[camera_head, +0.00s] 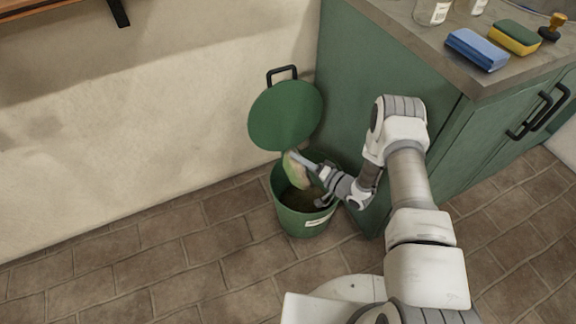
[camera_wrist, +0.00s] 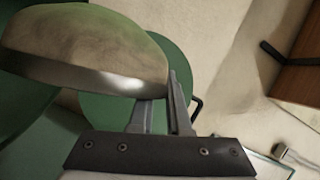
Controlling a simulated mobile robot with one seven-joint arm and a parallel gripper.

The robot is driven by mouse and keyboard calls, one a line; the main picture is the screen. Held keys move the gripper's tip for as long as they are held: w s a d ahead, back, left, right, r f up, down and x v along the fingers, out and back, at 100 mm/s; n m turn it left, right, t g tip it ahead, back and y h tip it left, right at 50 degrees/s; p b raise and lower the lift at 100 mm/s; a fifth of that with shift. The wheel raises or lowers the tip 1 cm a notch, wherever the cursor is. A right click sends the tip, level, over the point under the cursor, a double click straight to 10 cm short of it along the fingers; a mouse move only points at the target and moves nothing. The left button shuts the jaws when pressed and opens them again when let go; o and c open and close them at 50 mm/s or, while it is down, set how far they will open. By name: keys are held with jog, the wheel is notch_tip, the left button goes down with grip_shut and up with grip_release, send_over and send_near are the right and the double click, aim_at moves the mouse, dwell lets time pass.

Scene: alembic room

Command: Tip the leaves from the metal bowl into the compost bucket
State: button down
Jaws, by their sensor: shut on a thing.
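The metal bowl (camera_head: 296,172) is tilted steeply on its side over the mouth of the compost bucket (camera_head: 300,224). My gripper (camera_head: 316,172) is shut on the bowl's rim from the right. In the wrist view the bowl (camera_wrist: 85,45) fills the upper left, with its curved shiny side showing, and the gripper (camera_wrist: 163,95) pinches its edge. The green bucket stands on the floor with its round lid (camera_head: 285,116) raised open behind it. Brownish matter (camera_head: 298,198) shows inside the bucket; I cannot tell single leaves. The bowl's inside is hidden.
A green cabinet (camera_head: 345,85) stands close to the right of the bucket. Its worktop (camera_head: 410,20) holds a blue sponge (camera_head: 476,49), a yellow-green sponge (camera_head: 514,37), a stamp-like object (camera_head: 552,27) and jars (camera_head: 432,10). The tiled floor (camera_head: 150,265) at left is clear.

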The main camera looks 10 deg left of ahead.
jog(key=w+d+m+t+y, duration=0.1)
jog(key=w+d+m, duration=0.3)
jog(key=d, duration=0.2)
jog(key=shift+m+y, duration=0.3)
jog(key=shift+m, duration=0.1)
jog(key=shift+a, duration=0.1)
dwell(1.3)
jog(key=shift+r+n+t+h+p, duration=0.15)
jog(key=shift+r+n+h+p, duration=0.65)
jog(key=shift+n+h+p, duration=1.2)
jog(key=shift+r+n+t+h+p, duration=0.1)
jog(key=shift+r+n+h+p, duration=0.95)
jog(key=shift+n+p, duration=1.55)
jog(key=shift+r+n+t+h+p, duration=0.15)
jog(key=shift+r+n+h+p, duration=0.45)
jog(key=shift+n+h+p, duration=1.75)
jog(key=shift+n+y+b, duration=0.6)
jog(key=shift+n+b, duration=0.05)
jog(key=shift+b, duration=0.05)
